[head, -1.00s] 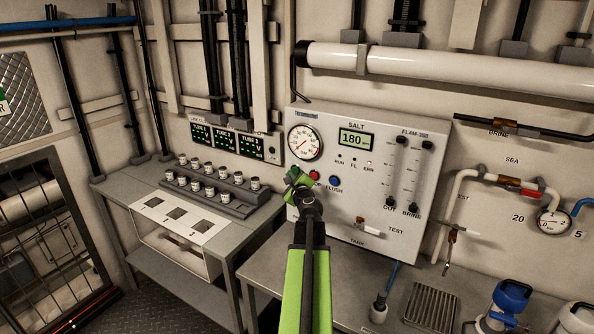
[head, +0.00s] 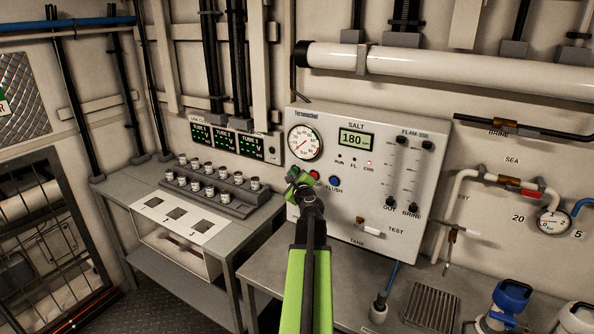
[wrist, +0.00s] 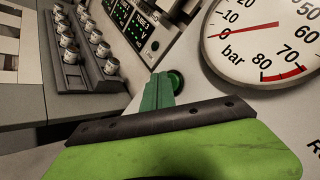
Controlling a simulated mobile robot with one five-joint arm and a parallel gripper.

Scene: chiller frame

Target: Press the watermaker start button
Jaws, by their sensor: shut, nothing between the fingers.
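The watermaker panel (head: 362,142) is a white box on the wall with a round gauge, a SALT display reading 180, a red button (head: 315,175) and a blue FLUSH button (head: 335,182). A green button (wrist: 177,79) shows in the wrist view, below and left of the gauge; my gripper hides it in the head view. My gripper (head: 292,175) is in front of the panel's left part. In the wrist view its fingers (wrist: 158,90) are shut and empty, with their tips right beside the green button. I cannot tell whether they touch it.
A bench at left holds a stepped rack of small jars (head: 217,183). Dark displays (head: 236,141) hang above it. Below the panel a grey bench (head: 345,290) carries a drain grate (head: 431,307) and blue-topped containers (head: 507,300). Pipes and a valve are at right.

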